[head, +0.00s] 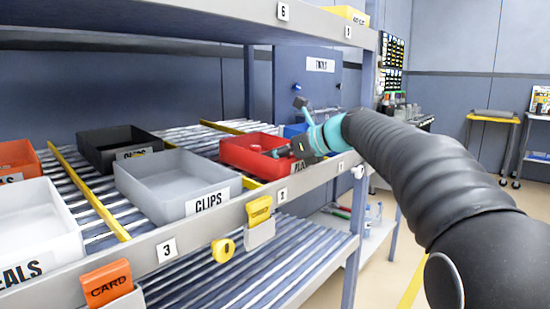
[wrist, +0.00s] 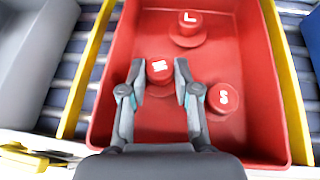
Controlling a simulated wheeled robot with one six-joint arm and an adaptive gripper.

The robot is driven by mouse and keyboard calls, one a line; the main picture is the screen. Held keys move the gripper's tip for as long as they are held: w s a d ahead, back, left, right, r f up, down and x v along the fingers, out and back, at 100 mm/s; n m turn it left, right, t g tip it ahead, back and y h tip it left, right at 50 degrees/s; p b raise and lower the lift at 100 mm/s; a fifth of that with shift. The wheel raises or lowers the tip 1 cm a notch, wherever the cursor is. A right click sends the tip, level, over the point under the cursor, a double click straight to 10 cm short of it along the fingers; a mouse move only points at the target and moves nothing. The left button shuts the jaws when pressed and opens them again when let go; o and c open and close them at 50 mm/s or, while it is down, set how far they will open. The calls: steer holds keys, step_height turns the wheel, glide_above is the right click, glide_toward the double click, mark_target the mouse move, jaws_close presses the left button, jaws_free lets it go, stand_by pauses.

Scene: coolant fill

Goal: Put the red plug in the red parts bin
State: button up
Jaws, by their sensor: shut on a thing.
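The red parts bin (head: 236,153) sits on the roller shelf, and it fills most of the wrist view (wrist: 118,60). My gripper (wrist: 159,80) reaches into it over the front wall and is shut on a red plug (wrist: 159,66) marked with a white M. I cannot tell whether this plug touches the bin floor. A red plug marked L (wrist: 188,22) and a red plug marked S (wrist: 223,98) stand inside the bin, apart from my fingers. In the head view my gripper (head: 303,145) is at the bin's right front corner; the plugs are hidden there.
A grey CLIPS bin (head: 170,190) stands left of the red bin, with a black bin (head: 100,155) behind it. Yellow dividers (wrist: 86,70) flank the red bin. A blue bin (head: 293,130) is close on the right. The upper shelf (head: 230,20) hangs above.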

steer(key=o, duration=0.8)
steer(key=v, duration=1.2)
